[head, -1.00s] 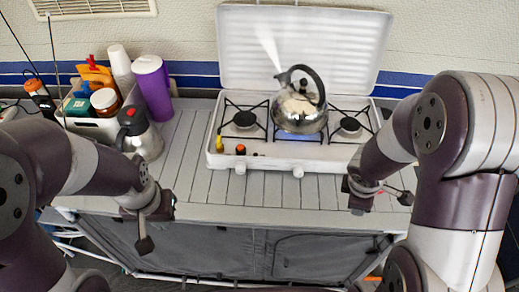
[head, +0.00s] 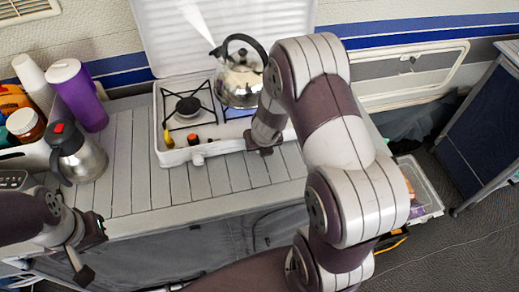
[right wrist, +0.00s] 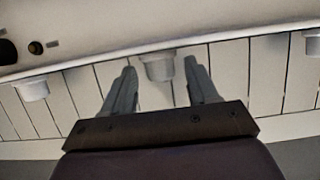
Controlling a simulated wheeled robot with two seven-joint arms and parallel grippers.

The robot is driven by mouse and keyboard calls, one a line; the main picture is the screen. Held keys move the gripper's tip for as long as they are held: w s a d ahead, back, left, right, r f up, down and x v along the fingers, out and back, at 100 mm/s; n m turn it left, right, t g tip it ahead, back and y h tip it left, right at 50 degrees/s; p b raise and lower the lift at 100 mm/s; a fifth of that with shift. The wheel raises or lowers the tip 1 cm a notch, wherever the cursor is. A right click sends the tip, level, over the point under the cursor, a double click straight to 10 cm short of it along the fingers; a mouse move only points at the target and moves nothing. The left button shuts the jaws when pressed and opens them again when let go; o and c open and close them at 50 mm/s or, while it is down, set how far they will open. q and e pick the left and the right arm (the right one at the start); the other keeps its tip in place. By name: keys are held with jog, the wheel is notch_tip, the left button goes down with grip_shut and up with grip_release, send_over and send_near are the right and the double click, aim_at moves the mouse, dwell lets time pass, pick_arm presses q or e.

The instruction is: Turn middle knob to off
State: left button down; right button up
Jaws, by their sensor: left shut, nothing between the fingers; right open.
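The white stove (head: 175,157) stands on the slatted counter. In the right wrist view its front edge carries white knobs: a left one (right wrist: 32,90), the middle knob (right wrist: 158,68) and one at the far right edge (right wrist: 312,43). My right gripper (right wrist: 160,72) is open, with one finger on each side of the middle knob; contact is not clear. In the head view the left knob (head: 198,159) shows, while my right arm hides the stove's right part and the middle knob cannot be made out. My left gripper (head: 88,251) is shut and empty, low at the left before the counter.
A steaming metal kettle (head: 238,85) sits on the stove, with blue flame (head: 232,113) below it. A steel jug (head: 78,158), purple cup (head: 78,95) and jar (head: 25,124) stand at the left. The counter (head: 130,190) between jug and stove is clear.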

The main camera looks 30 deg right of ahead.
jog(key=shift+d+f, duration=0.1)
jog(key=shift+f, duration=0.25)
jog(key=shift+w, duration=0.1)
jog(key=c, duration=0.8)
jog(key=shift+f+b, duration=0.2)
jog(key=shift+b, duration=0.4)
jog(key=y+b, duration=0.1)
jog(key=b, duration=0.1)
jog(key=y+b, duration=0.1)
jog(key=b, duration=0.1)
jog(key=t+y+b, duration=0.1)
jog(key=b, duration=0.1)
jog(key=shift+d+f+m, duration=0.25)
jog(key=shift+d+m, duration=0.1)
jog(key=shift+m, duration=0.05)
jog(key=shift+d+r+m+t+y+b, duration=0.15)
jog(key=shift+m+t+y+b, duration=0.2)
jog(key=shift+y+b, duration=0.75)
jog(key=shift+d+m+t+y+b, duration=0.15)
jog(key=shift+m+t+y+b, duration=0.3)
jog(key=shift+y, duration=1.35)
jog(key=shift+s+y, duration=0.2)
jog(key=shift+y, duration=0.1)
